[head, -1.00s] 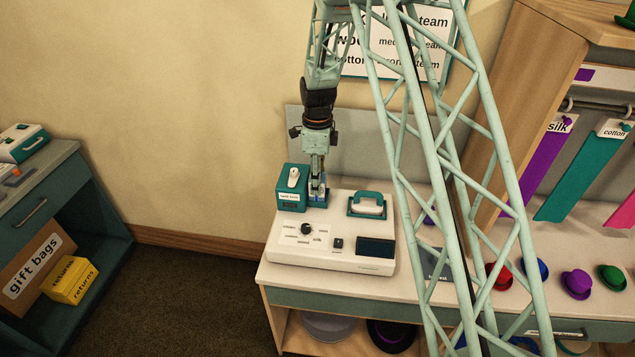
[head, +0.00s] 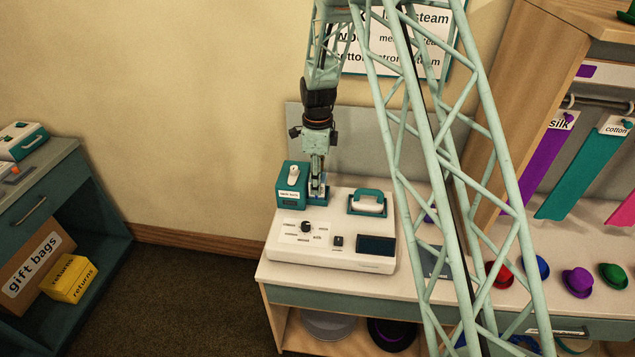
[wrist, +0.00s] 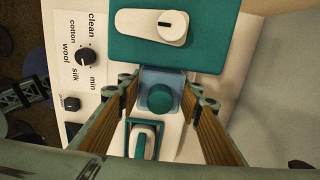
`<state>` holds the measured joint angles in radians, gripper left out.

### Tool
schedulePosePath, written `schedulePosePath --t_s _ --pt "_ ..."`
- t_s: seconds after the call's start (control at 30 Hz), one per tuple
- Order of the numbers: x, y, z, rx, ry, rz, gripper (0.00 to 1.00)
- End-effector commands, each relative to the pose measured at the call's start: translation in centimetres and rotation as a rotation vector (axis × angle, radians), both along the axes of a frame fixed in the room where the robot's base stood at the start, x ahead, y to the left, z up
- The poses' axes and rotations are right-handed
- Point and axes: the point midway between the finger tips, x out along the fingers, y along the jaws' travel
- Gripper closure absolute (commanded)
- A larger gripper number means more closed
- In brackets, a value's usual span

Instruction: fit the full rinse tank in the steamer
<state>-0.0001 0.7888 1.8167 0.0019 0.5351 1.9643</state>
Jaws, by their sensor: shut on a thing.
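The white steamer (head: 345,262) stands on the left end of the counter, with a dial and a dark display on top. My gripper (head: 318,193) points down at its back edge, beside a teal labelled block (head: 291,196). In the wrist view, my gripper (wrist: 163,108) is shut on the rinse tank (wrist: 178,79), a small translucent blue tank with a round teal cap. The fingers are on either side of it. The tank sits right beside the teal block, over or in the steamer's back part. Its underside is hidden, so I cannot tell whether it is seated.
Several small hats (head: 577,281) stand on the counter at right. A wall panel rises behind the steamer. A grey cabinet (head: 40,180) stands apart at far left.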

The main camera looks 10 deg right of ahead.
Motion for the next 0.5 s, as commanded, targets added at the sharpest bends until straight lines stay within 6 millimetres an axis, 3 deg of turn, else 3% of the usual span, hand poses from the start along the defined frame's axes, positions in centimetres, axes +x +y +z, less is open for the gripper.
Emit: schedulePosePath --t_s 0.2,0.5 --pt "0.01 0.01 0.02 0.000 0.000 0.000 0.52" --pt "-0.01 0.00 0.02 0.000 0.000 0.000 0.52"
